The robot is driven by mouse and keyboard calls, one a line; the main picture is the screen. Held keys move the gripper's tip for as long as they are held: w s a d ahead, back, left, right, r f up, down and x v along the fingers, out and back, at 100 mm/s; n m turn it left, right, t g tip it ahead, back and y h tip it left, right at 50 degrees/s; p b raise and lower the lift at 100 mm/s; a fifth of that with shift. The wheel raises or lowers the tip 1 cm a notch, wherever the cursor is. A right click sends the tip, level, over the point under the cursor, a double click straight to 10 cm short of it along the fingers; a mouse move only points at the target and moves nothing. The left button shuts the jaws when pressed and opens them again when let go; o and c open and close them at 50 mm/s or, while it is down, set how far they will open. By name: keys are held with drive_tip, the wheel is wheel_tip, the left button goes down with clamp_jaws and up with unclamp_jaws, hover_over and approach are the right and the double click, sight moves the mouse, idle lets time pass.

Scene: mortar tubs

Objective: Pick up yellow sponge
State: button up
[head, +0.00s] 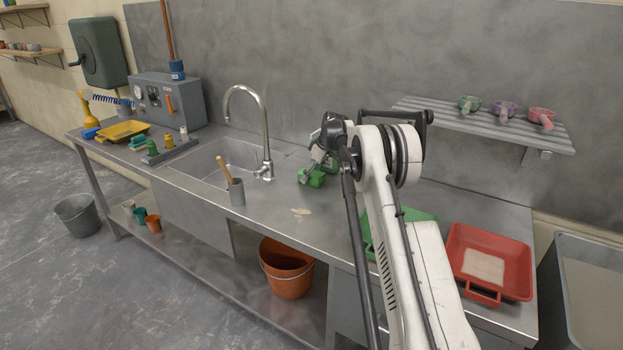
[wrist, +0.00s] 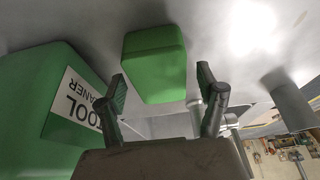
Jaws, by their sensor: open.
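I cannot make out a yellow sponge in either view. My gripper (head: 316,166) is over the metal bench, right of the sink, and it also shows in the wrist view (wrist: 161,80). Its two fingers are apart with nothing held. A plain green block (wrist: 155,65) lies on the bench just beyond and between the fingertips. The same green block shows below my gripper in the head view (head: 314,179). A larger green container labelled as tool cleaner (wrist: 50,100) stands close beside the left finger in the wrist view; my gripper partly hides it in the head view.
The sink (head: 215,160) with its curved faucet (head: 266,130) is left of my gripper. A metal cup (head: 237,192) holds a wooden handle. A yellow tray (head: 123,131) is at the bench's far left, a red tray (head: 518,270) at the right. A wall shelf (head: 450,118) holds cups.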

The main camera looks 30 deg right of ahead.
drive_tip(key=shift+f+b, duration=0.25)
drive_tip(key=shift+b, duration=0.05)
idle(0.4)
drive_tip(key=c, duration=0.8)
